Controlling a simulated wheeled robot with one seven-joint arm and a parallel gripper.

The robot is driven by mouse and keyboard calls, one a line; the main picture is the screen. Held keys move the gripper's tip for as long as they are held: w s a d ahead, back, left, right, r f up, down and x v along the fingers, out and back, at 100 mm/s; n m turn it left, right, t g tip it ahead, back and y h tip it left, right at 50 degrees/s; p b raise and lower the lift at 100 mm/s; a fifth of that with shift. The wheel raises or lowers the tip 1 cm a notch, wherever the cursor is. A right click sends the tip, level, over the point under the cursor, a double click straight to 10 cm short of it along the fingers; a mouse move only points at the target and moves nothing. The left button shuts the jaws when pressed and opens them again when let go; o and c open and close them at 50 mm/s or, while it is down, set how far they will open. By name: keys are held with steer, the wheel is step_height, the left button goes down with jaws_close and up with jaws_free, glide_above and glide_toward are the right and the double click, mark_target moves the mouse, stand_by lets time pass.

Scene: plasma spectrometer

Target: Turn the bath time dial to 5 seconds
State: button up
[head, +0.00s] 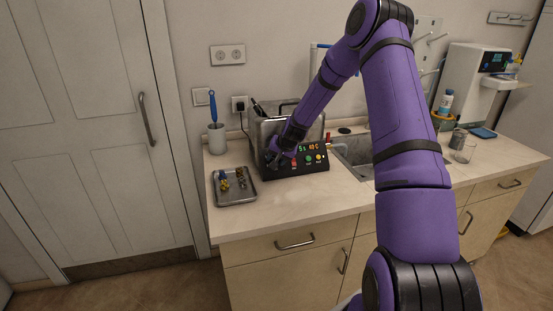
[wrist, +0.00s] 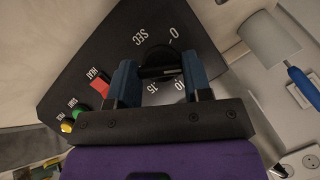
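The bath time dial (wrist: 157,58) is a black knob with a raised bar, on a dark panel marked SEC in the wrist view. The marks 0, 10 and 15 show around it; any mark behind the right finger is hidden. My gripper (wrist: 160,74) has blue fingers at both ends of the bar, and they appear to be closed on it. The bar points across toward the right finger. In the head view, my gripper (head: 274,160) is at the left end of the bath's front panel (head: 297,170). The display (head: 309,148) there appears to read 5 s and 40 C.
A red HEAT switch (wrist: 100,85), a green button (wrist: 78,115) and a yellow button (wrist: 66,127) sit left of my fingers. A metal tray (head: 236,199) with small items lies left of the bath. A sink (head: 357,152) is to the right. The front counter is clear.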

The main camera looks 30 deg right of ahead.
steer(key=o, duration=0.4)
steer(key=v, duration=1)
steer(key=shift+s+r, duration=0.2)
steer(key=shift+r, duration=0.1)
steer(key=shift+r, duration=0.1)
steer(key=s+a+r+n+g+h, duration=0.1)
steer(key=s+a+r+n, duration=0.2)
steer(key=s+a+r, duration=0.55)
steer(key=s+a+r+n, duration=0.2)
steer(key=s+a+r, duration=0.4)
steer(key=s+r, duration=0.4)
steer(key=s+a+r+n, duration=0.1)
steer(key=s+a+r, duration=0.1)
steer(key=s, duration=0.8)
steer(key=s+a+r+n, duration=0.2)
steer(key=s+r, duration=0.2)
steer(key=s, duration=0.7)
steer(key=shift+a, duration=0.4)
